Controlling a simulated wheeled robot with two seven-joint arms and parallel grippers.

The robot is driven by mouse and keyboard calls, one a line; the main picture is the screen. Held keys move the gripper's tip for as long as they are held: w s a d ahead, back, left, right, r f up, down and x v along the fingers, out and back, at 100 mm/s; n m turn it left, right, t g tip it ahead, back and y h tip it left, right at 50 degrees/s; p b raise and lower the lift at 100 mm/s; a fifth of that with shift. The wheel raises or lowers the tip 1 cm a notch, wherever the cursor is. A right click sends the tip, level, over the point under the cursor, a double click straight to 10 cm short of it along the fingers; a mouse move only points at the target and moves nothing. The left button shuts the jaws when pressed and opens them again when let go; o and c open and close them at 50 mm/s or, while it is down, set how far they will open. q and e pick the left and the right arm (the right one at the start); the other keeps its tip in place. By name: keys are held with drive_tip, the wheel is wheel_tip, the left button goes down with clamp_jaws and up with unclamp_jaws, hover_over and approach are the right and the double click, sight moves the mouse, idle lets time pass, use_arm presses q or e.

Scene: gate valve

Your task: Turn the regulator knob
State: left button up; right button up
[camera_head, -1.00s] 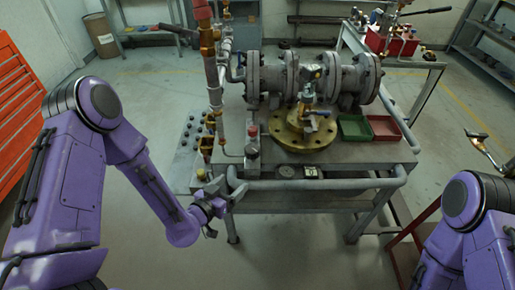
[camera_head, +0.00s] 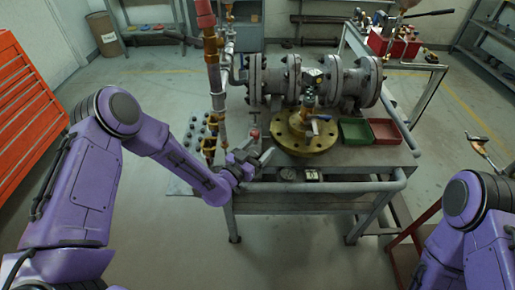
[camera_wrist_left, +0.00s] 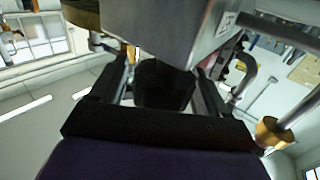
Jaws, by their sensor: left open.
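A black cylindrical knob (camera_wrist_left: 165,85) shows in the left wrist view, just below a grey metal box (camera_wrist_left: 170,28). My left gripper (camera_head: 256,153) is at the front left of the workbench in the head view, close to a small red knob (camera_head: 254,134). In the left wrist view my left gripper (camera_wrist_left: 160,72) is open, with one finger on each side of the black knob. I cannot tell whether the fingers touch it. The gripper hides most of the grey box in the head view. My right arm shows at the lower right, but its gripper is out of view.
A vertical pipe (camera_head: 213,85) rises beside my left gripper. A bench rail (camera_head: 320,187) runs along the front.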

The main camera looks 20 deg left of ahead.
use_arm(q)
drive_tip(key=c, duration=0.9)
drive_tip(key=shift+f+y+b, duration=0.15)
drive_tip(key=shift+y+b, duration=0.15)
drive_tip(key=shift+b, duration=0.15)
drive_tip(key=shift+c, duration=0.2)
drive_tip(key=shift+a+n+t+y+b, duration=0.1)
drive_tip(key=shift+n+t+y+b, duration=0.3)
drive_tip(key=shift+n+y, duration=0.35)
drive_tip(key=o, duration=0.9)
drive_tip(key=shift+o, duration=0.2)
drive_tip(key=shift+s, duration=0.1)
